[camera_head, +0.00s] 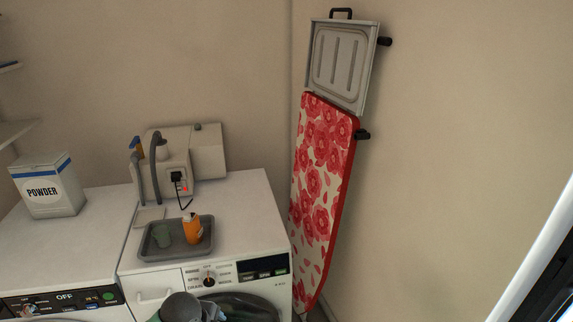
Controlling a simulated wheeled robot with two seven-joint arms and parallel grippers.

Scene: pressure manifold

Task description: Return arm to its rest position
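A white manifold-like unit (208,150) stands at the back of the right-hand white machine, against the wall. A grey curved pipe or lever (155,168) and a blue-and-orange part (136,155) are at its left. A black plug (177,177) with a dark cord sits on its front, beside a small red light. A grey tray (150,252) in front of it holds a greenish cup-like piece (162,236) and an upright orange piece (193,229). Neither gripper's fingers can be made out. A dark grey rounded part at the bottom edge is cut off, and I cannot tell whether it is mine.
A white POWDER box (47,187) stands on the left machine (60,255). The right machine's top (245,205) is clear right of the tray. A shelf edge (14,131) juts in at far left.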

